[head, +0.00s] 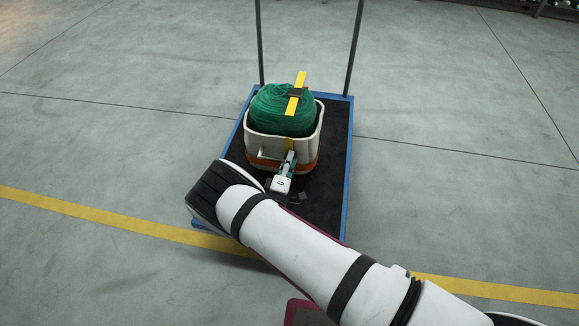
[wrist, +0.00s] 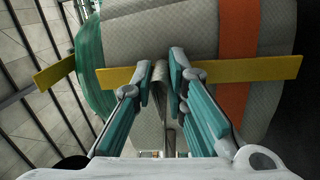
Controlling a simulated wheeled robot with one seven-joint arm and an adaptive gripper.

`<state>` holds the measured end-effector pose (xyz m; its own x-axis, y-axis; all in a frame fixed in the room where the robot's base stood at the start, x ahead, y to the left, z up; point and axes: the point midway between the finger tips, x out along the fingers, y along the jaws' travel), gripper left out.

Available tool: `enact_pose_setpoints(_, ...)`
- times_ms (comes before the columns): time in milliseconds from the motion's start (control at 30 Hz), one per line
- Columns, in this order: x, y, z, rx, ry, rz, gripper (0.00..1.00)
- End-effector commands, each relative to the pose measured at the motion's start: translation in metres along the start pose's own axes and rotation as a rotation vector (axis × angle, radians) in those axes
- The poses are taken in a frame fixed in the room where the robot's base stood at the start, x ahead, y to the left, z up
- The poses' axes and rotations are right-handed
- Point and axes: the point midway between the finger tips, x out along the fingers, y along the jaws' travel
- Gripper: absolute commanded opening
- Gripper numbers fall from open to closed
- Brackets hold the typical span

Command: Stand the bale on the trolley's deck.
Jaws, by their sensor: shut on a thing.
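The bale is a bulging roll of green netting in a pale woven wrap (head: 262,147) with an orange band low down and a yellow strap. It is upright, green end up, over the trolley's black deck (head: 325,200); whether its base touches the deck is hidden. My gripper (head: 288,160) is at the bale's near side. There the orange band (wrist: 238,40) is at the right and the green end (wrist: 90,70) at the left.
The trolley has a blue rim (head: 349,140) and two dark upright posts (head: 351,50) at its far end.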

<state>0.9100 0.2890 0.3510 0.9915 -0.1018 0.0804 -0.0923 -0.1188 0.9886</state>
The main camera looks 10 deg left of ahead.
Motion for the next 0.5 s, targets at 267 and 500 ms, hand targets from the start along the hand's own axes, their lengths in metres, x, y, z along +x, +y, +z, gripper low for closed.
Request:
enact_pose_setpoints(267, 0.009, -0.021, 0.001, 0.001, 0.002, 0.008, 0.00)
enact_pose_setpoints(500, 0.009, -0.034, 0.002, 0.003, 0.002, 0.010, 0.00)
